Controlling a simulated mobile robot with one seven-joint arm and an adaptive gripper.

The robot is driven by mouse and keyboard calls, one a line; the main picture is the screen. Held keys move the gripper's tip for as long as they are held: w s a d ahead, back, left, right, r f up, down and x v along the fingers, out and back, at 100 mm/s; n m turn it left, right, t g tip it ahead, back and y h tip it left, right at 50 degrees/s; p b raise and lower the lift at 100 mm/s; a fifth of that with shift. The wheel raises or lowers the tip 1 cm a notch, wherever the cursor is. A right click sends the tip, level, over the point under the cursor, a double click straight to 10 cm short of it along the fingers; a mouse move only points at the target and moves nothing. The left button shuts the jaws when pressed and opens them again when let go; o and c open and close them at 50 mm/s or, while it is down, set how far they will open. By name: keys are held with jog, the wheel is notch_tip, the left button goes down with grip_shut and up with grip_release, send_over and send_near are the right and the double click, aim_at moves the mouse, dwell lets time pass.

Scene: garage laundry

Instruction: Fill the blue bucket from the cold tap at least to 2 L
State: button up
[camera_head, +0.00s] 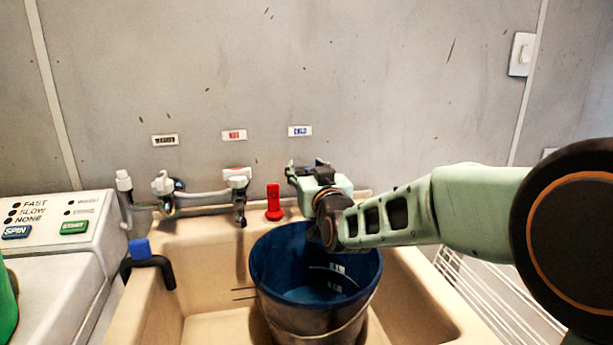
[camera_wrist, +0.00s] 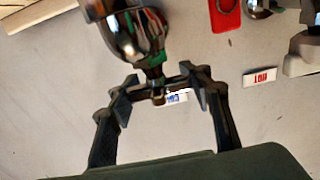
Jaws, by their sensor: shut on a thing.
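The blue bucket (camera_head: 275,262) stands upright in the beige sink basin (camera_head: 205,325), below and in front of the cold tap. White level marks show on its inner wall. Its inside bottom looks lighter blue; I cannot tell whether that is water. My gripper (camera_head: 308,172) is at the cold tap, under the blue COLD label (camera_head: 300,131), and hides most of the tap. In the wrist view, the metal cold tap (camera_wrist: 135,35) reaches between the fingers of my gripper (camera_wrist: 160,90), which are shut on its handle (camera_wrist: 158,94). No stream of water shows.
A hot tap (camera_head: 237,180) and a third tap (camera_head: 163,185) are on the wall to the left. A red object (camera_head: 274,203) stands on the sink's back ledge. A washing machine panel (camera_head: 50,222) is at left, with a blue-tipped black hose (camera_head: 150,262) beside it. A white rack (camera_head: 490,290) is at right.

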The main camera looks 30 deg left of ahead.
dwell(0.4)
jog(key=o, duration=1.2)
jog(key=shift+o, duration=0.2)
jog(key=v, duration=1.2)
